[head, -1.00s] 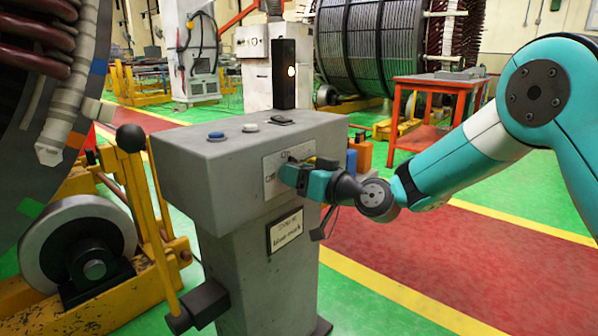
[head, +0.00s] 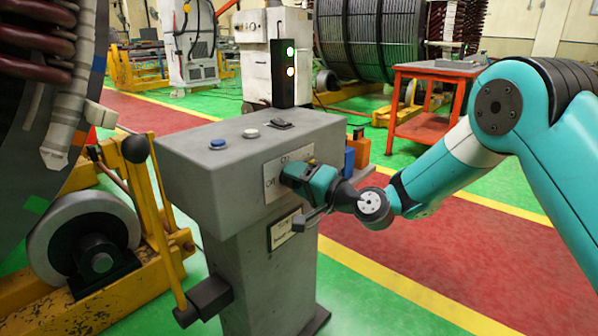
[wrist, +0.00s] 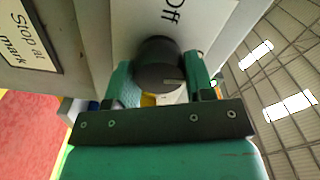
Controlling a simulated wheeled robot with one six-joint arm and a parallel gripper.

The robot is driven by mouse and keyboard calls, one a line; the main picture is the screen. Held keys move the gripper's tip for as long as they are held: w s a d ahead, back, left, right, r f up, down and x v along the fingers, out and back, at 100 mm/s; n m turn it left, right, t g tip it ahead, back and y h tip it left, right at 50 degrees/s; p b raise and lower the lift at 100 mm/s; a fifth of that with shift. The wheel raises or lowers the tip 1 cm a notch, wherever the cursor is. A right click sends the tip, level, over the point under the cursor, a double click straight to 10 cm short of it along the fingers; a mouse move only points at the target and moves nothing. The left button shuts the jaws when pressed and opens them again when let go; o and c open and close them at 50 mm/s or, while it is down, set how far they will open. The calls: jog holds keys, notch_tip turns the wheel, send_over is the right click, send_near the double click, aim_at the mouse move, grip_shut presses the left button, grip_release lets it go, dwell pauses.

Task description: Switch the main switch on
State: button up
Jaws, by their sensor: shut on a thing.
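The main switch is a black round knob (wrist: 158,62) with a pale mark on its rim, on a plate (head: 272,185) labelled ON and OFF on the grey pedestal's side. The word Off shows beside the knob in the wrist view. My gripper (wrist: 160,78) is shut on the knob, a green finger on each side. In the head view my gripper (head: 290,176) is against the plate and hides the knob.
A black lamp post (head: 284,85) behind the grey pedestal (head: 200,165) shows a green light and a white light. A blue button (head: 217,144), a white button (head: 250,133) and a black rocker (head: 281,125) sit on top. A "Stop at mark" sign (wrist: 22,40) is near.

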jog(key=shift+m+p, duration=0.6)
jog(key=shift+m, duration=0.5)
jog(key=shift+s+f, duration=0.1)
jog(key=o, duration=0.9)
jog(key=b+v, duration=0.7)
jog(key=v, duration=1)
jog(key=shift+s+d, duration=0.15)
jog(key=shift+d, duration=0.05)
